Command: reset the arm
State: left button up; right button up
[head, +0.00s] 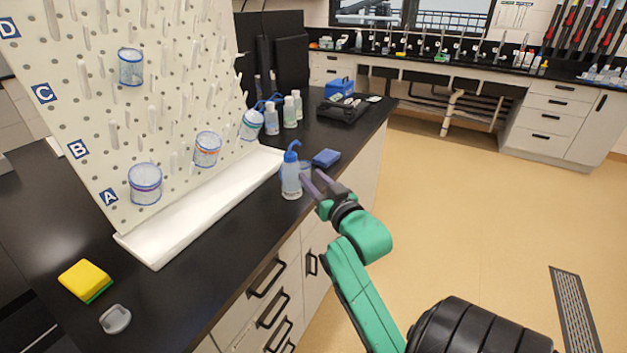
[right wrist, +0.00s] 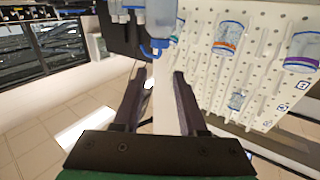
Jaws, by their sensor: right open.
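My right gripper (head: 313,176) is open at the front edge of the black bench, just right of a wash bottle (head: 291,178) with a blue cap and spout. The bottle stands upright. In the right wrist view the fingers of my right gripper (right wrist: 160,76) are spread apart with nothing gripped between them. That view appears turned over, and a bottle with a blue cap (right wrist: 160,22) shows beyond the fingertips. I cannot tell from the pictures whether a finger touches the bottle. My left gripper is in neither view.
A white pegboard (head: 150,120) with a drip tray (head: 200,215) stands on the bench (head: 60,220); clear jars hang on its pegs.

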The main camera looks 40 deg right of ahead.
jog(key=s+a+f+n+g+y, duration=0.35)
jog(key=a+f+g, duration=0.5)
jog(key=f, duration=0.65)
jog(key=s+a+f+n+g+y, duration=0.1)
jog(key=s+a+f+g, duration=0.2)
jog(key=s+a+f, duration=0.25)
jog(key=s+a+f+n+g+y, duration=0.1)
jog(key=s+a+f+n+g, duration=0.1)
jog(key=s+a+f, duration=0.35)
jog(key=s+d+f+g, duration=0.1)
jog(key=s+f, duration=0.2)
jog(key=f, duration=0.9)
jog(key=s+d+f+g, duration=0.1)
jog(key=s+f, duration=0.1)
jog(key=f, duration=0.9)
jog(key=s+d+f, duration=0.2)
jog(key=s+f, duration=1)
jog(key=s, duration=0.3)
jog(key=shift+s+d+f+g, duration=0.3)
jog(key=shift+d+g, duration=0.05)
jog(key=shift+d, duration=0.05)
